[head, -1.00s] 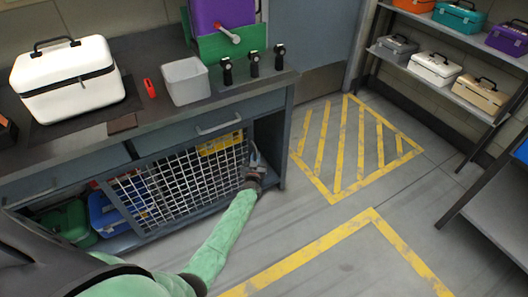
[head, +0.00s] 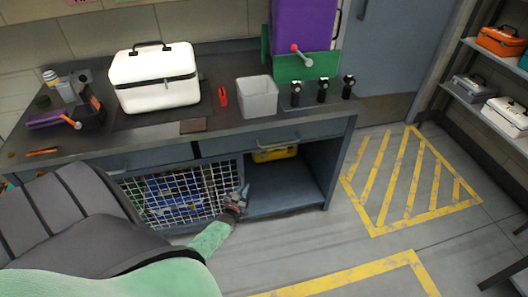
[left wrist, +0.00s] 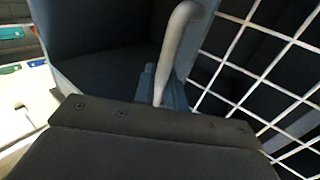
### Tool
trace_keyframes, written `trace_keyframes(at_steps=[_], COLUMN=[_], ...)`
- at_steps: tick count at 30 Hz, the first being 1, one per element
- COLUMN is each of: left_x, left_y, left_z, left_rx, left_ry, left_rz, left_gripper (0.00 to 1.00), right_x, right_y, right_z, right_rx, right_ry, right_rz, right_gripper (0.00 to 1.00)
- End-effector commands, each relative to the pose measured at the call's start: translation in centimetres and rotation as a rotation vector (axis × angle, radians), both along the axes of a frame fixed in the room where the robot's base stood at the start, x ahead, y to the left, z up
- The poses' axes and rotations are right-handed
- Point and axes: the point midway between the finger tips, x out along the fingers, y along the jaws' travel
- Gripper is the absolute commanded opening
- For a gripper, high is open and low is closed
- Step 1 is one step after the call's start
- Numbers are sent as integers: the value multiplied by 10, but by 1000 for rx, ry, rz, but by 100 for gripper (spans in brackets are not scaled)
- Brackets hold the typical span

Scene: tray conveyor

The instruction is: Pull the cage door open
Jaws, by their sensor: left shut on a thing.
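The cage door (head: 180,196) is a white wire-mesh panel at the front of the bench's lower shelf space. It covers the left part in the head view, and the bay to its right is uncovered. My left gripper (head: 238,198) is at the door's right edge, shut on the door handle. In the left wrist view the handle (left wrist: 178,45) is a pale curved bar rising from between the fingers, with the mesh (left wrist: 265,75) to its right. The fingers are largely hidden there. My right gripper is not in view.
A yellow case (head: 275,154) sits in the uncovered bay (head: 285,185). The bench top (head: 215,128) carries a white toolbox (head: 155,82), a grey bin (head: 257,98) and a purple-and-green machine (head: 300,35). My arm covers the lower left. The floor right of the bench is clear.

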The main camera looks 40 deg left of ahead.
Motion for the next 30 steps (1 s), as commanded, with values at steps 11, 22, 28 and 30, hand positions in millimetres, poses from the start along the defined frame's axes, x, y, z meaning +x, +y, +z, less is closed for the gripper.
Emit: trace_keyframes(at_steps=[11,22,28,30], left_x=[-62,-73,-73,-73], left_y=[46,55,55,55], left_z=[-2,-2,-2,-2], left_rx=[0,-1,-1,-1], left_ry=[3,3,3,3], left_rz=[0,0,0,0], left_gripper=[0,0,0,17], right_x=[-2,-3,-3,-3], right_y=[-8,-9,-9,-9], right_z=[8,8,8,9], right_rx=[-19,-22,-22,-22], right_ry=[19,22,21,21], right_rz=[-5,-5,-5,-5], right_gripper=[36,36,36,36])
